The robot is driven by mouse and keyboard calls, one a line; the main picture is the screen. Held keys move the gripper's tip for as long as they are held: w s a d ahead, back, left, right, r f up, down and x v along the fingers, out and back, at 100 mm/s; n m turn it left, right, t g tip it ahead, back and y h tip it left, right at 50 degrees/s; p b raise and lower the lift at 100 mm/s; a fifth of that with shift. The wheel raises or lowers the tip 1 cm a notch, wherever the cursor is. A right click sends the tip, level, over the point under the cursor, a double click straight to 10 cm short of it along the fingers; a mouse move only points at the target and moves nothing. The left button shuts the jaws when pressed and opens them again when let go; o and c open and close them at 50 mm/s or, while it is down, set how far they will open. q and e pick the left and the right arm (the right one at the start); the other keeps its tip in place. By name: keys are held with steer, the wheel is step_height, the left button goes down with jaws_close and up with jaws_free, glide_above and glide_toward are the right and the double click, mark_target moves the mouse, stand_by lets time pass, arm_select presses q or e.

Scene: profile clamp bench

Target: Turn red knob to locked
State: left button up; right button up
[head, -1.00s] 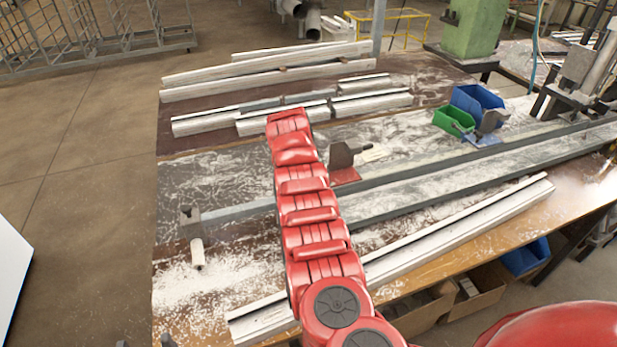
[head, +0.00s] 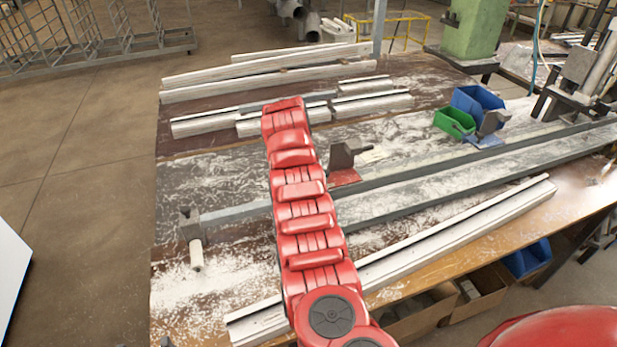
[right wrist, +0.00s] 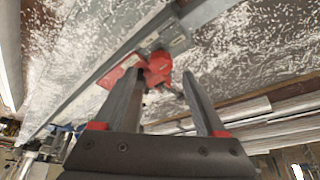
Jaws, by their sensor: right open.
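The red knob (right wrist: 158,68) shows in the right wrist view, ahead of and roughly between the fingertips of my right gripper (right wrist: 162,78). The gripper is open, its two dark fingers apart with nothing held. Whether the knob lies between the tips or just beyond them I cannot tell. A red plate (right wrist: 118,72) sits beside the knob. In the head view a grey clamp (head: 343,155) stands by a red plate (head: 344,178); the knob and right gripper are hidden behind my red arm. Two small dark tips at the bottom left edge may be my left gripper; too little shows.
Long pale profiles lie along the bench's near edge (head: 460,238) and back (head: 270,80). A grey rail (head: 410,180) crosses the bench. Green (head: 454,122) and blue (head: 477,104) bins stand at the right. Pale shavings cover the bench; the floor at left is open.

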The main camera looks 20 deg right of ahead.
steer(key=b+v, duration=0.2)
steer(key=v, duration=1.2)
steer(key=shift+b, duration=0.4)
